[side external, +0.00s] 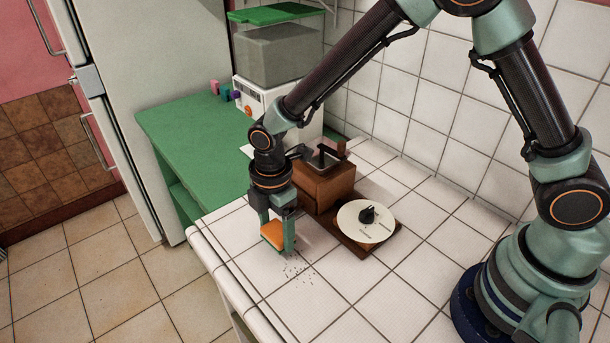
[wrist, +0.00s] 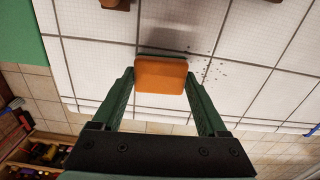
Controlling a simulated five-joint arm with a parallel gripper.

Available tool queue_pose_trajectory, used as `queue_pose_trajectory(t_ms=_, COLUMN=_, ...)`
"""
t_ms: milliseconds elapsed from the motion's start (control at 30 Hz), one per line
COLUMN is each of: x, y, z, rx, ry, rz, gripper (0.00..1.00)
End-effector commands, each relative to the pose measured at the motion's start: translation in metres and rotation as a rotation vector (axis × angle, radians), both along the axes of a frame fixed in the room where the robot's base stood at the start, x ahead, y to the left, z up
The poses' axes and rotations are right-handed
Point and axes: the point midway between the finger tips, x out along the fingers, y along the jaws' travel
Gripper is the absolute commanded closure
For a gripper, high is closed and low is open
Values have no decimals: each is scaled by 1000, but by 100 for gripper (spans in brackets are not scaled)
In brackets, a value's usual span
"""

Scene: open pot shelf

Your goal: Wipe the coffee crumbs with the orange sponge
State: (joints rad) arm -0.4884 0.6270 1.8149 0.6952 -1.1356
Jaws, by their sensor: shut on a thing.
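The orange sponge (side external: 273,235) is held between the fingers of my gripper (side external: 277,236), close above or at the white tiled counter; I cannot tell whether it touches. In the wrist view the sponge (wrist: 161,75) sits between the two green fingertips of my gripper (wrist: 160,84). The coffee crumbs (side external: 297,273) are small dark specks on the counter, just right of and nearer the camera than the sponge in the side view. In the wrist view the crumbs (wrist: 213,68) lie to the right of the sponge, some beside the right finger.
A brown wooden coffee grinder (side external: 327,186) and a round cream disc with a black knob (side external: 366,221) stand behind and right of my gripper. The white tiled counter (side external: 350,290) is clear toward the front, and its edge lies close left of the sponge. A green table (side external: 185,125) adjoins.

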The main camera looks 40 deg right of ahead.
Motion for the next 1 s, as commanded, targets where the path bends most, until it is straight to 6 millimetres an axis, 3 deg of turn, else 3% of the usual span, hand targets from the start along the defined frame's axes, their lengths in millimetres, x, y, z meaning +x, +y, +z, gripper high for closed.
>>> queue_pose_trajectory(t_ms=600, x=-1, y=0, z=53, rx=-1, ry=2, rz=0, gripper=69)
queue_pose_trajectory(t_ms=1000, x=-2, y=0, z=58, rx=-2, ry=4, rz=0, gripper=69)
